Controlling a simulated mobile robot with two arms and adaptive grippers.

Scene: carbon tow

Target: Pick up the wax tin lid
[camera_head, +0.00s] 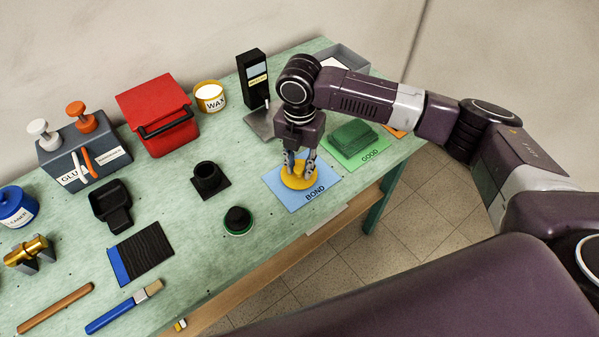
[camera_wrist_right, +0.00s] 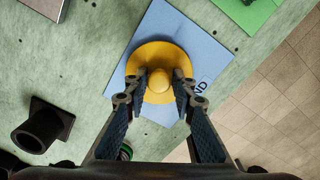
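The wax tin lid (camera_head: 297,182) is a yellow disc with a raised round knob. It lies on the blue mat marked BOND (camera_head: 318,194). In the right wrist view the lid (camera_wrist_right: 157,53) shows its rim above the fingers. My right gripper (camera_head: 298,161) points down over the lid with a finger on each side of the knob. In the right wrist view the knob fills the gap between the fingertips (camera_wrist_right: 161,84), and they look shut on it. The lid looks flat on the mat, with no visible gap below. My left gripper is not in view.
A green mat marked GOOD (camera_head: 376,159) with a dark green block lies right of the blue mat. A black round part on a green-rimmed disc (camera_head: 238,221) and a black tube on a square base (camera_head: 209,179) stand to the left. The open yellow WAX tin (camera_head: 210,96) stands behind.

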